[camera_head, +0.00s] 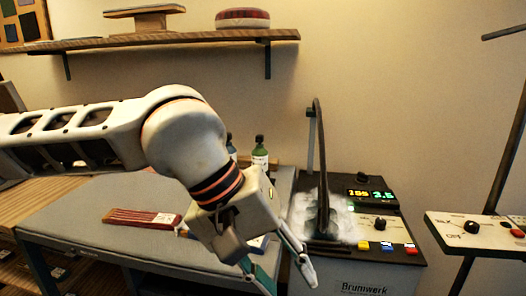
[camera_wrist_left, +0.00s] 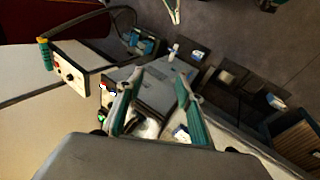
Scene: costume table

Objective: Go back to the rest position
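My left arm comes in from the left in the head view. My left gripper (camera_head: 290,284) points down in front of the steaming control unit, with its two fingers spread and nothing between them. In the left wrist view, my left gripper (camera_wrist_left: 157,78) also shows its teal fingers apart and empty. My right gripper is not in the head view. A pale pronged shape at the top edge of the left wrist view may be part of it, but its state cannot be told.
The control unit (camera_head: 370,263) has a lit display and a dark upright hose. A grey padded table (camera_head: 90,215) holds a reddish striped bundle (camera_head: 143,218); a green bottle (camera_head: 260,153) stands behind my arm. A white panel (camera_head: 475,232) is at right, a wall shelf (camera_head: 160,40) above.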

